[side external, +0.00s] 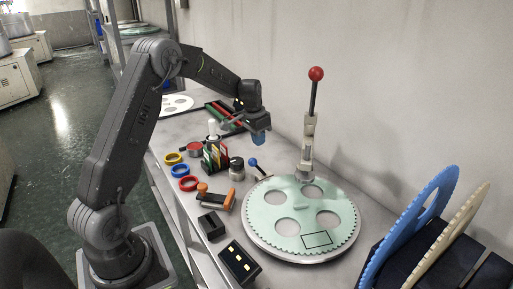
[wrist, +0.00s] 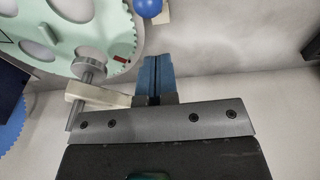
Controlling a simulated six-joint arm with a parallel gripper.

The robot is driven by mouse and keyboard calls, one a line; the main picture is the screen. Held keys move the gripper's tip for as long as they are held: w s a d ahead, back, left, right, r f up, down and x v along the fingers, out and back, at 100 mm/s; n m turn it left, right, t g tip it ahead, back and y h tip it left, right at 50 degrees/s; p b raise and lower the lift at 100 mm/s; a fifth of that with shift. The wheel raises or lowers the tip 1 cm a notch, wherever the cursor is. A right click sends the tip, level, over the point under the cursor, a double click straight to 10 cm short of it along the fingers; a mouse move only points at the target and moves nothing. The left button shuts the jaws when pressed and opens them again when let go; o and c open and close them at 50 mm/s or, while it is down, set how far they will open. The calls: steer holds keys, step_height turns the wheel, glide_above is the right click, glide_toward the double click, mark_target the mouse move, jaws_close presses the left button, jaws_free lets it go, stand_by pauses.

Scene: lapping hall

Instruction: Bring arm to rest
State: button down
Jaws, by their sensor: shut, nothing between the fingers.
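My gripper (side external: 260,139) hangs in the air above the back part of the bench, left of the lever in the side external view. Its blue fingers point down and are together, with nothing between them. In the wrist view the shut fingers (wrist: 156,65) show at the middle. My arm is raised and bent, reaching from its base at the lower left over the bench.
A lever with a red knob (side external: 316,73) stands upright behind the round plate with a pale green toothed carrier (side external: 301,240). Near my gripper are a rack with coloured cards (side external: 215,157), coloured rings (side external: 189,183) and a blue-knobbed part (side external: 253,161). Toothed discs (side external: 407,229) stand at right.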

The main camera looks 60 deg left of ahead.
step_height(320, 180, up, 9)
steer(key=s, duration=0.2)
steer(key=s+d+r, duration=0.4)
steer(key=d+r, duration=0.1)
steer(key=d, duration=0.2)
steer(key=s+d+t, duration=0.4)
steer(key=s+d, duration=1.3)
steer(key=s, duration=0.4)
steer(key=shift+s+d+r, duration=0.25)
steer(key=shift+r, duration=0.05)
